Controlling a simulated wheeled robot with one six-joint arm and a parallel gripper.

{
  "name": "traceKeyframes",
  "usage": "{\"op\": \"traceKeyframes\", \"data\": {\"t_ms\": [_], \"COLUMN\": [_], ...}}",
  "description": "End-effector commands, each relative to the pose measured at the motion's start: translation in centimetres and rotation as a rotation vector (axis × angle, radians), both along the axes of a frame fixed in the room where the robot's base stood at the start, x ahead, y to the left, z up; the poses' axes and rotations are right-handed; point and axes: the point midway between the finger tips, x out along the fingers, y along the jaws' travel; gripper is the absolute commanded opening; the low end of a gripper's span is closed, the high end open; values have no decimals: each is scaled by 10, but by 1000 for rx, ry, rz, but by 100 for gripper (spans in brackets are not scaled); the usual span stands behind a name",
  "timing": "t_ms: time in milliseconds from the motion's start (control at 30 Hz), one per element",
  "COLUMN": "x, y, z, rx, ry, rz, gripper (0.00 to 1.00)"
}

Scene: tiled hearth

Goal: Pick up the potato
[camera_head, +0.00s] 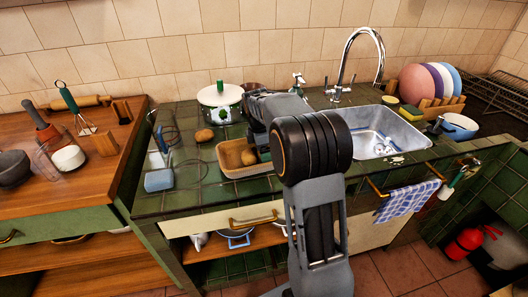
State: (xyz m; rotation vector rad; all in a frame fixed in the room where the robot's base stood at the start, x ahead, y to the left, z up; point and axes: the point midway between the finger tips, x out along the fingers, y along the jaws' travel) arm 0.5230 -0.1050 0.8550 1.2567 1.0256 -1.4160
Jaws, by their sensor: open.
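A brown potato (204,135) lies on the green tiled counter, left of my arm and just behind a shallow tan tray (226,172). Another brown, rounded thing (248,157) sits inside the tray, close to my gripper; it looks like a potato too. My gripper (262,152) is open at the tray's right side, mostly hidden behind my own arm. I cannot tell whether its fingers touch the thing in the tray.
A white lidded pot (220,100) stands behind the potato. A metal sink (385,135) with a tall faucet (362,50) is right of my arm.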

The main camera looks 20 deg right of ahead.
Motion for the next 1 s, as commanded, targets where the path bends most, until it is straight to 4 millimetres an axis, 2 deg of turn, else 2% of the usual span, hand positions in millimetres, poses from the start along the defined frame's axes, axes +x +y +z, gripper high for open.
{"op": "traceKeyframes", "data": {"t_ms": [100,400,767,867,1000], "x": [0,0,0,0,-1], "y": [0,0,0,0,0], "z": [-1,-1,6,15,37], "rx": [0,0,0,0,-1], "ry": [2,2,1,0,-3], "rz": [0,0,0,0,0], "gripper": [80,50,50,50,50]}}
